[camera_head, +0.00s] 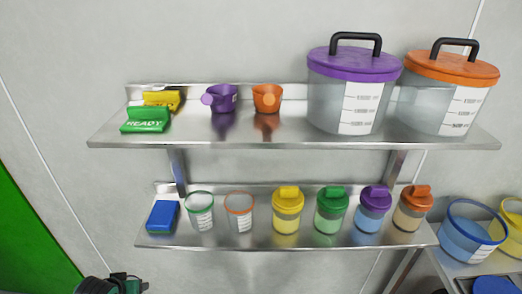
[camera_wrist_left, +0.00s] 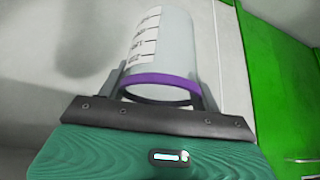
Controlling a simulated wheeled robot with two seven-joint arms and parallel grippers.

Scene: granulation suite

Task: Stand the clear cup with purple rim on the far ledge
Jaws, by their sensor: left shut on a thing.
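The clear cup with purple rim (camera_wrist_left: 172,45) is between the fingers of my left gripper (camera_wrist_left: 162,84) in the left wrist view. Its purple rim is near the palm and its clear body with a white scale label extends away from it. The gripper is shut on the cup. In the head view only part of my left gripper (camera_head: 112,285) shows at the bottom left, below the shelves; the cup is not visible there. Two metal ledges are on the wall, an upper shelf (camera_head: 290,140) and a lower shelf (camera_head: 270,238); I cannot tell which is the far ledge. My right gripper is not in view.
The lower shelf holds a blue block (camera_head: 162,217), a green-rimmed cup (camera_head: 200,212), an orange-rimmed cup (camera_head: 239,212) and several lidded jars. Blue bin (camera_head: 468,232) at right.

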